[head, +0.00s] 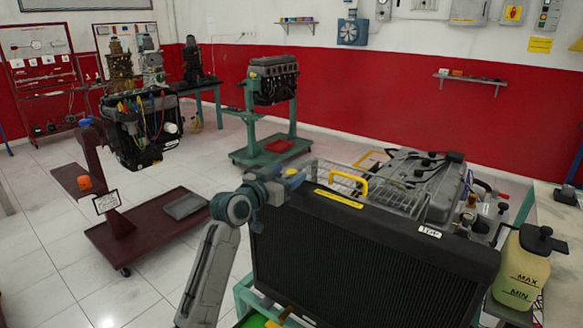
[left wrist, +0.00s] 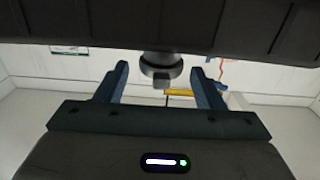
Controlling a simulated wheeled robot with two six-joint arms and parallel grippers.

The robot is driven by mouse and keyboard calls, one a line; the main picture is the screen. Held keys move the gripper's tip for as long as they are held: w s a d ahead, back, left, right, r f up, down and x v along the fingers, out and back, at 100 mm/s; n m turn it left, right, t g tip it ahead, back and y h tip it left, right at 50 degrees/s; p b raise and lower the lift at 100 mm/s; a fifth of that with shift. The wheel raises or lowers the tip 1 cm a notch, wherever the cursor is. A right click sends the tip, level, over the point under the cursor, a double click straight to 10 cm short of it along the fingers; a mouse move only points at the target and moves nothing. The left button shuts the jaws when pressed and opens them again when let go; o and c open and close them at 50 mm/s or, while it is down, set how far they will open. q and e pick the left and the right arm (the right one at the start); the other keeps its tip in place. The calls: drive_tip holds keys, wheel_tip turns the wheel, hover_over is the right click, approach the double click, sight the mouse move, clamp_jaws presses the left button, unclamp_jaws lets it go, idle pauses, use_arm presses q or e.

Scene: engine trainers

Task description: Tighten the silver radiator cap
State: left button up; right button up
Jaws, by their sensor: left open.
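The black radiator (head: 365,265) stands upright at the front of the engine trainer, with a yellow label on its top edge. My left gripper (head: 291,180) is at the radiator's upper left corner. In the left wrist view, my left gripper (left wrist: 160,82) is open, with one finger on each side of a round grey cap (left wrist: 160,66). This looks like the radiator cap; clear gaps show between it and both fingers. In the head view I cannot make out the cap behind the gripper. My right gripper is not in view.
A plastic tank marked MAX and MIN (head: 521,275) stands right of the radiator. A wire rack (head: 345,176) and an engine (head: 425,180) lie behind it. A dark red engine stand (head: 150,232) is at the left. Tiled floor (head: 60,270) lies open at the left.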

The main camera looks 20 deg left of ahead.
use_arm(q)
drive_tip(key=shift+x, duration=1.2)
